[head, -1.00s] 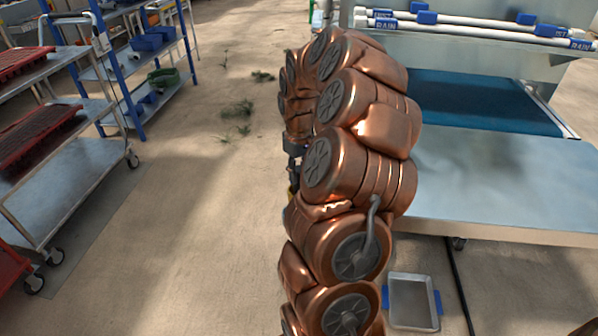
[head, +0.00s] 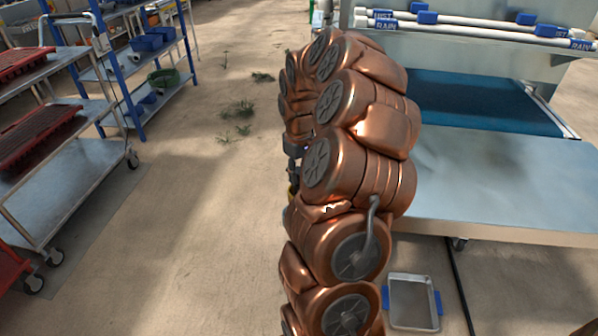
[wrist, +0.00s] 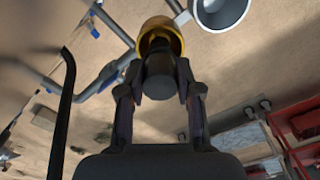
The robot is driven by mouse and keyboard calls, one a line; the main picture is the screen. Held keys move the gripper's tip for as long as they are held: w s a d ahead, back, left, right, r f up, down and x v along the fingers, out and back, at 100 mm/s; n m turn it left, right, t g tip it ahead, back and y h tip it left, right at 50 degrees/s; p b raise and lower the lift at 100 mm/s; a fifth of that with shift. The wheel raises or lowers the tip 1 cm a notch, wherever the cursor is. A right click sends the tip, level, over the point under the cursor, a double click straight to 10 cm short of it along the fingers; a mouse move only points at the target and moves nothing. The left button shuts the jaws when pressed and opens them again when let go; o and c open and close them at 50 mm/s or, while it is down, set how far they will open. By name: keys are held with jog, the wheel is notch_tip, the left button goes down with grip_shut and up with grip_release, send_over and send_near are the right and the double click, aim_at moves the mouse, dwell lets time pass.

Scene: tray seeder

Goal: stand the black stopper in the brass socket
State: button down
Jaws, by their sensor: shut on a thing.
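The black stopper (wrist: 160,78) is between the fingertips of my gripper (wrist: 160,92) in the wrist view, and the fingers are shut on it. The yellow brass socket (wrist: 160,27) shows just beyond the stopper's far end, its rim partly hidden by the stopper. The two overlap in this view; I cannot tell whether the stopper is inside the socket or only in front of it. In the head view my arm hides most of the gripper and the stopper.
A grey round cup-like thing (wrist: 221,10) is to the right of the socket in the wrist view. In the head view a metal bench (head: 500,190) stands right, a small tray (head: 414,302) lies low, and carts with red trays (head: 35,135) stand left. Open floor lies between.

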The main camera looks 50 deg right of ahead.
jog(key=shift+f, duration=0.65)
jog(key=shift+r, duration=0.85)
jog(key=shift+f, duration=0.8)
dwell(1.2)
jog(key=c, duration=1.1)
grip_release()
jog(key=shift+o, duration=0.2)
jog(key=shift+r, duration=0.1)
jog(key=shift+r+p, duration=1.8)
jog(key=shift+r, duration=3.65)
